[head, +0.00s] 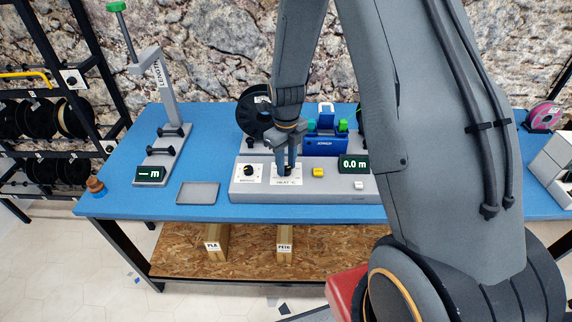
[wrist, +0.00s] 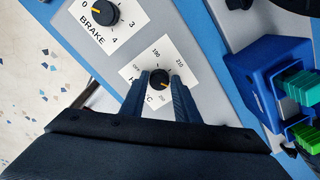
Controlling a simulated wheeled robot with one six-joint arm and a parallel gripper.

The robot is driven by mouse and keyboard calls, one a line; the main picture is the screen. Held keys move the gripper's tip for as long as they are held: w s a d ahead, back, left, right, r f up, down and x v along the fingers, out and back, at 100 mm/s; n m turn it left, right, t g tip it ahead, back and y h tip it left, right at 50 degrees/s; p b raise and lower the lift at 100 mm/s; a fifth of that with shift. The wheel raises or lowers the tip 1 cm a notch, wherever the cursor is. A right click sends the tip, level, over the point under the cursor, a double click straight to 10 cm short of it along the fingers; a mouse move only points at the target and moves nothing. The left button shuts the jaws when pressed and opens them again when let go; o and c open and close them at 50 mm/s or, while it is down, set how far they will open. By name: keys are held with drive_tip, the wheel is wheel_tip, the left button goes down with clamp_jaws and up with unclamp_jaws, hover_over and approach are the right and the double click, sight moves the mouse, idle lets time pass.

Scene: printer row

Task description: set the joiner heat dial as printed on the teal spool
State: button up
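The heat dial (wrist: 159,79) is a black knob with an orange mark on a white card, with 190 and 210 legible along its top. It sits on the grey panel (head: 236,191). My gripper (head: 288,172) is down over the dial, and in the wrist view its fingers (wrist: 161,84) stand on both sides of the knob with no clear gap. The mark lies on the knob's right or lower side; its exact setting is unclear. The blue joiner (head: 325,146) stands behind, with teal and green parts. I cannot make out a teal spool or its print.
The brake dial (head: 249,171) is left of the heat dial. A yellow button (head: 318,172) and a 0.0 m display (head: 354,164) are to the right. A black spool (head: 252,112) stands behind, a magenta spool (head: 544,116) at far right. My arm hides much of the table's right half.

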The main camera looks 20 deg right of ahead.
sight(286, 168)
drive_tip(key=shift+o, duration=1.3)
drive_tip(key=shift+r, duration=0.1)
drive_tip(key=shift+r+b, duration=1)
drive_tip(key=shift+r, duration=2.85)
